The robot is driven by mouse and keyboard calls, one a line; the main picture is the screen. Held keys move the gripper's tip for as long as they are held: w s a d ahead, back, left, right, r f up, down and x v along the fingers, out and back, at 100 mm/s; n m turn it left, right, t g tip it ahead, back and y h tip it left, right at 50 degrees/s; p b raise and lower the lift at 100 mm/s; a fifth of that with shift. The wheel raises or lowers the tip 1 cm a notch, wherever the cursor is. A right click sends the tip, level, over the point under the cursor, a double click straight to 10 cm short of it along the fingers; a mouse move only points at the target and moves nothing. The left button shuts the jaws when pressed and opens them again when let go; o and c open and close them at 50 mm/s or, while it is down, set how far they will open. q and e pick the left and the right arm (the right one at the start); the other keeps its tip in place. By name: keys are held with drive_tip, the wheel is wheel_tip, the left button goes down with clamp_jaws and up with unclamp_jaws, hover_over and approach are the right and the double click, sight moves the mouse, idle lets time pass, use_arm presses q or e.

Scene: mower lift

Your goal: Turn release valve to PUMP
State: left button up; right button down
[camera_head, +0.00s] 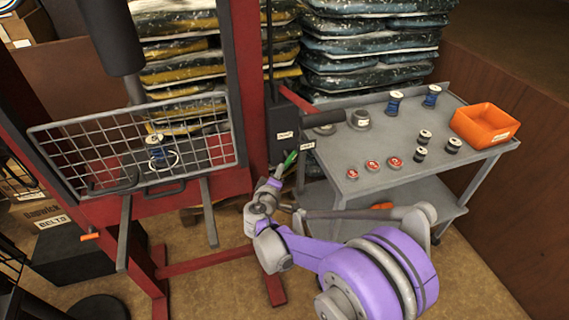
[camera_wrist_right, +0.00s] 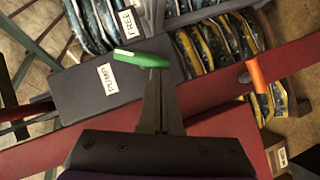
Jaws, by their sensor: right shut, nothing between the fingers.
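The release valve's green lever (camera_head: 290,158) is on the dark pump housing (camera_head: 283,128) beside the red press post. In the right wrist view the green lever (camera_wrist_right: 142,58) lies across the picture, its free end pointing left, close to the PUMP label (camera_wrist_right: 100,80). The FREE label (camera_wrist_right: 129,22) is further up. My right gripper (camera_head: 277,180) is shut and empty, just below the lever. In the right wrist view its fingertips (camera_wrist_right: 160,72) are at the lever's right end; I cannot tell whether they touch. My left gripper is not in view.
A grey cart (camera_head: 400,135) at the right holds spools, red-topped discs and an orange bin (camera_head: 485,124). A wire mesh guard (camera_head: 140,145) hangs on the red press frame at the left. A black pump handle (camera_head: 323,118) sticks out toward the cart. Stacked bags (camera_head: 365,50) stand behind.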

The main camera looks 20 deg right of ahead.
drive_tip(key=f+n+h+b, duration=0.1)
drive_tip(key=n+t+b, duration=0.1)
drive_tip(key=b, duration=0.1)
drive_tip(key=shift+d+f+n+t+h, duration=0.3)
drive_tip(key=shift+d+f+h, duration=0.05)
drive_tip(key=shift+h, duration=0.05)
drive_tip(key=shift+d, duration=0.1)
idle(1.0)
